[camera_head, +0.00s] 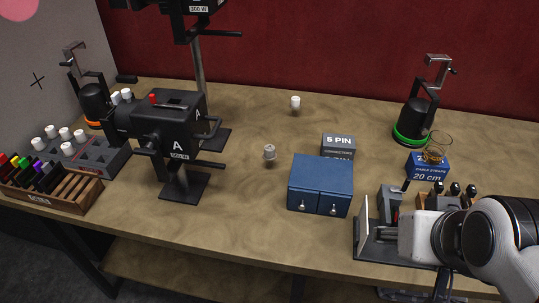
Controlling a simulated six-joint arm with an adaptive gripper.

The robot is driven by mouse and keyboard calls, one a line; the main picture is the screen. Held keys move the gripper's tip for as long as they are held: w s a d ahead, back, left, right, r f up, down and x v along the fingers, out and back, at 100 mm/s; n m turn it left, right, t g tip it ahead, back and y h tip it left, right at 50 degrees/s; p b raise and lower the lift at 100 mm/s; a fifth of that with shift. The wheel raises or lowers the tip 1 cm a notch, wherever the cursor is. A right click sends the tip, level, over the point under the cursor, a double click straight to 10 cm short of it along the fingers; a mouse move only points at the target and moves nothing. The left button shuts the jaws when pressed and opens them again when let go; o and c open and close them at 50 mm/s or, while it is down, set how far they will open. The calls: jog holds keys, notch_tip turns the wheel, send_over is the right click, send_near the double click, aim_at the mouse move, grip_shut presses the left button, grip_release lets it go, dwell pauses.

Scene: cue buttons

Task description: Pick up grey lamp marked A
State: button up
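A dark grey lamp marked A (172,127) stands upright on the table, left of centre. It has a square foot plate, side handles, a red knob on top and a wattage label. Behind it, a taller stand holds another dark lamp (192,8), cut off by the top edge; its marking letter is out of view. My wrist comes in at the lower right, far from both lamps. My gripper (415,238) is at the wrist's left end; its fingers cannot be made out clearly, and I see nothing held.
A blue two-drawer box (320,183), a grey 5 PIN box (338,145) and white knobs (295,102) stand mid-table. A wooden rack (55,190) and grey tray (98,156) are left. A black device (413,118) and blue box (428,165) are right.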

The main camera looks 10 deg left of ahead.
jog(key=w+a+f+n+t+y, duration=0.1)
jog(key=w+a+f, duration=0.1)
jog(key=w+a, duration=0.4)
jog(key=w+a+f+n+t+y, duration=0.1)
jog(key=w+a+f, duration=0.1)
jog(key=w+a, duration=0.4)
jog(key=w+a+f+t+y, duration=0.1)
jog(key=w+a, duration=0.5)
jog(key=w, duration=0.6)
jog(key=shift+w+a+f+n+t, duration=0.15)
jog(key=shift+f+n+t, duration=0.1)
jog(key=shift+f, duration=0.3)
jog(key=shift+w+f+n+t, duration=0.15)
jog(key=shift+f+t, duration=0.1)
jog(key=shift+f, duration=0.3)
jog(key=t+y, duration=0.1)
send_near(272, 151)
jog(key=w+f, duration=0.1)
jog(key=w, duration=0.2)
jog(key=shift+s+a+f+n, duration=0.1)
jog(key=shift+a+f+n, duration=0.4)
jog(key=shift+a, duration=0.1)
jog(key=shift+x, duration=1.3)
